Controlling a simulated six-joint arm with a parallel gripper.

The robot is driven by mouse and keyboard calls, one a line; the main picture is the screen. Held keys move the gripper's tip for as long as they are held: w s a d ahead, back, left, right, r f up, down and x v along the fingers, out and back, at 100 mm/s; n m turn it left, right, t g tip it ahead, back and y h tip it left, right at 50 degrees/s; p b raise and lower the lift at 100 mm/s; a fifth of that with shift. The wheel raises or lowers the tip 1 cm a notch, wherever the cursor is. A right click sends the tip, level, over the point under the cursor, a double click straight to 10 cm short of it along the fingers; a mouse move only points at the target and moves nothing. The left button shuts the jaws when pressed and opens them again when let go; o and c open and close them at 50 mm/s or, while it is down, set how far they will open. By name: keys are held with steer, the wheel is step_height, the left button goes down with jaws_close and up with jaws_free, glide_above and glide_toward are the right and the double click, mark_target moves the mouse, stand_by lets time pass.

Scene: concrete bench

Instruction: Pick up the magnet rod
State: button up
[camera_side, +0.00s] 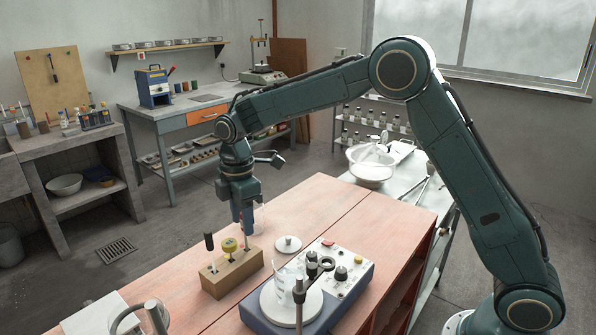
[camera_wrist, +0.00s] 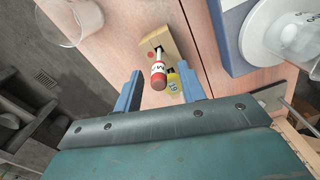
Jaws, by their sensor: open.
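A wooden block (camera_side: 232,273) on the bench holds upright handled tools: a black-handled one (camera_side: 209,242), a yellow-headed one (camera_side: 229,246) and a slim red one (camera_side: 246,243). I cannot tell for sure which is the magnet rod. My gripper (camera_side: 247,226) points down over the block's right end, just above the red one. In the wrist view my open gripper (camera_wrist: 160,70) has its fingers on either side of a red-topped tool (camera_wrist: 158,76), with a yellow one (camera_wrist: 173,82) beside it. The wooden block (camera_wrist: 172,40) shows beyond them. Nothing is held.
A blue stirrer plate (camera_side: 350,300) with a glass beaker (camera_side: 290,283) stands right of the block. A small lidded dish (camera_side: 288,244) lies behind it. A clear glass (camera_wrist: 75,20) stands near the bench edge. A metal stand (camera_side: 299,300) rises in front.

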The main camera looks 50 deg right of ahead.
mark_target(246, 240)
steer(key=shift+d+f, duration=0.1)
steer(key=shift+f, duration=1.95)
jaws_close()
